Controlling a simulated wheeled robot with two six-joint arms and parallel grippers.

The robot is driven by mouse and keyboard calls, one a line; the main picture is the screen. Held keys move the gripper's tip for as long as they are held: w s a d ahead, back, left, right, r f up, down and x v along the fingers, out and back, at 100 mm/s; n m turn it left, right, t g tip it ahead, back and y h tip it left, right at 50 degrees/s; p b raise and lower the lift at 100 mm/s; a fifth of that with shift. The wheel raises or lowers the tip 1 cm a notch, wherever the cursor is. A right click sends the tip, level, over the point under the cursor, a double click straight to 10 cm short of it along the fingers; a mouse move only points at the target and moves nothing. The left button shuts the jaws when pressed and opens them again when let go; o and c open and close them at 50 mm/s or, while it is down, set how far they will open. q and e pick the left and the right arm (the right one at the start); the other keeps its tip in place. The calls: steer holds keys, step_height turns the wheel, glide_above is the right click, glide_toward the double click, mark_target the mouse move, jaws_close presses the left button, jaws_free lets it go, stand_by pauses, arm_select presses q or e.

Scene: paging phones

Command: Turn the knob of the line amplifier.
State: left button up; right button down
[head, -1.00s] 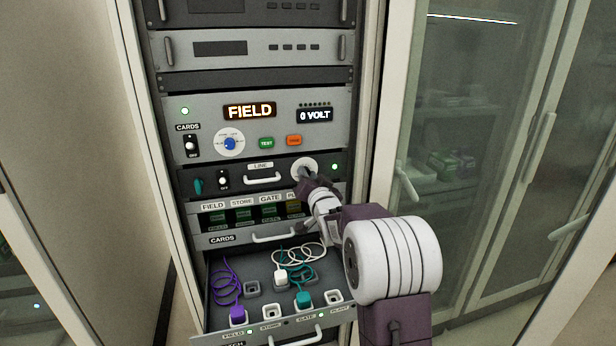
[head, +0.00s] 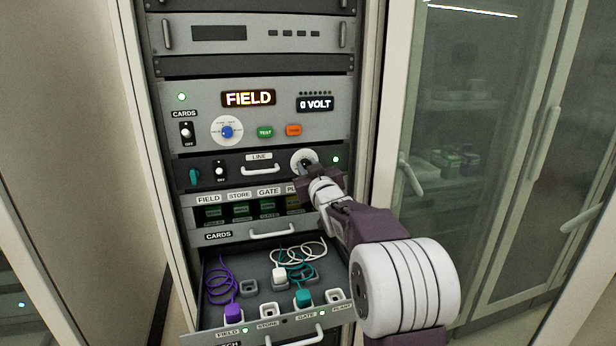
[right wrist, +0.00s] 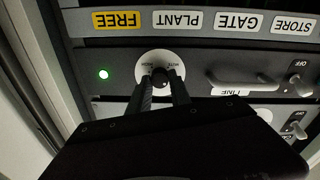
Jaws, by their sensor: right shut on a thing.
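The line amplifier (head: 230,171) is the dark rack unit with the LINE label, a handle, a switch and a green light. Its knob (right wrist: 163,76) is small and black on a round white dial (head: 302,157) at the unit's right side. My right gripper (head: 306,165) is at the dial, and its two fingers (right wrist: 163,84) are shut on the knob, one on each side. In the head view the gripper partly hides the knob. My left gripper is not in view.
Above is a unit with a FIELD display (head: 248,98), blue knob and buttons. Below are the CARDS drawer (head: 219,236) and an open patch drawer (head: 262,312) with purple, white and teal plugs. A glass cabinet (head: 480,150) stands to the right.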

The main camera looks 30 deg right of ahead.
steer(key=shift+n+y+b, duration=0.3)
steer(key=shift+n+b, duration=3)
steer(key=shift+n, duration=4.6)
steer(key=c, duration=1.2)
jaws_free()
steer(key=shift+s+f, duration=0.1)
steer(key=v, duration=0.9)
steer(key=shift+d, duration=0.1)
